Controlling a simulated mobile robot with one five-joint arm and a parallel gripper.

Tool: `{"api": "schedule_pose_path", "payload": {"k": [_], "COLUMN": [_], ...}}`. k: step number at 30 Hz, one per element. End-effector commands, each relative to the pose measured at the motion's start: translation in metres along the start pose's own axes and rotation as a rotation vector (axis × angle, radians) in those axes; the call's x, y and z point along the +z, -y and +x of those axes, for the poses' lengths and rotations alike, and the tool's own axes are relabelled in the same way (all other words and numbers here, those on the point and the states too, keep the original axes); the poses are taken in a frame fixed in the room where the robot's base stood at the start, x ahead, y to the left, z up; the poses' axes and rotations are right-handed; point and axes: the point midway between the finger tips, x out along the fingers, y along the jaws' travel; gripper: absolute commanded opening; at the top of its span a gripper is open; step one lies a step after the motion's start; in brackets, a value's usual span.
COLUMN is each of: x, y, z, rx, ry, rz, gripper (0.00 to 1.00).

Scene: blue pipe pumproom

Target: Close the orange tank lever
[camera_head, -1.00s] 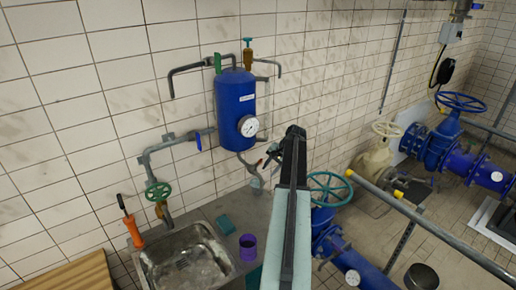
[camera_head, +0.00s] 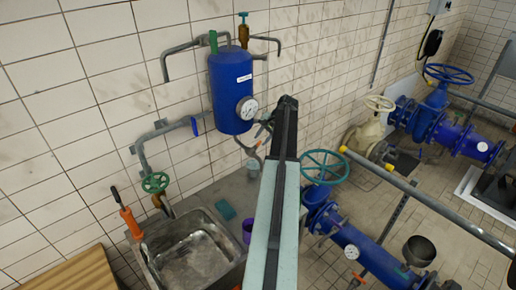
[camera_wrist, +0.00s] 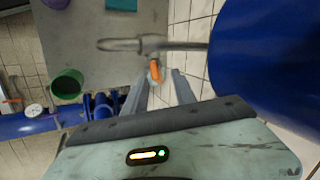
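The blue tank (camera_head: 230,90) hangs on the tiled wall with a round gauge on its front. In the wrist view its blue body (camera_wrist: 265,60) fills the right side. The orange lever (camera_wrist: 155,72) sits on the thin pipe below the tank; in the head view it is a small orange spot (camera_head: 259,144), partly hard to make out beside my arm. My gripper (camera_wrist: 159,80) is open, its two fingers apart, with the lever showing between or just beyond the tips. I cannot tell whether they touch it. In the head view my gripper (camera_head: 265,128) is mostly hidden by my arm.
A metal sink (camera_head: 190,250) and a purple cup (camera_head: 247,230) are below. A green sponge (camera_head: 225,209) lies on the counter. Blue pipes with a green handwheel (camera_head: 325,167) stand to the right. A grey rail (camera_head: 430,207) crosses the right side.

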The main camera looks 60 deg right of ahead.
Motion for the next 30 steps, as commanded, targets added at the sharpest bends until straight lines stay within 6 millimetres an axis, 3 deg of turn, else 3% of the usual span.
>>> {"api": "schedule_pose_path", "payload": {"k": [1, 3, 9, 17, 21, 30], "x": [-0.002, -0.004, -0.005, -0.005, -0.005, -0.006], "y": [-0.005, -0.007, -0.007, -0.005, -0.005, -0.003], "z": [0.016, 0.029, 0.057, 0.056, 0.055, 0.053], "rx": [0.000, 0.000, 0.000, 0.000, 0.000, 0.097], "ry": [-0.001, -0.002, -0.004, -0.005, -0.005, -0.003], "rz": [0.001, 0.004, 0.006, 0.008, 0.008, 0.065], "gripper": [0.33, 0.33, 0.33, 0.33, 0.00, 0.00]}}
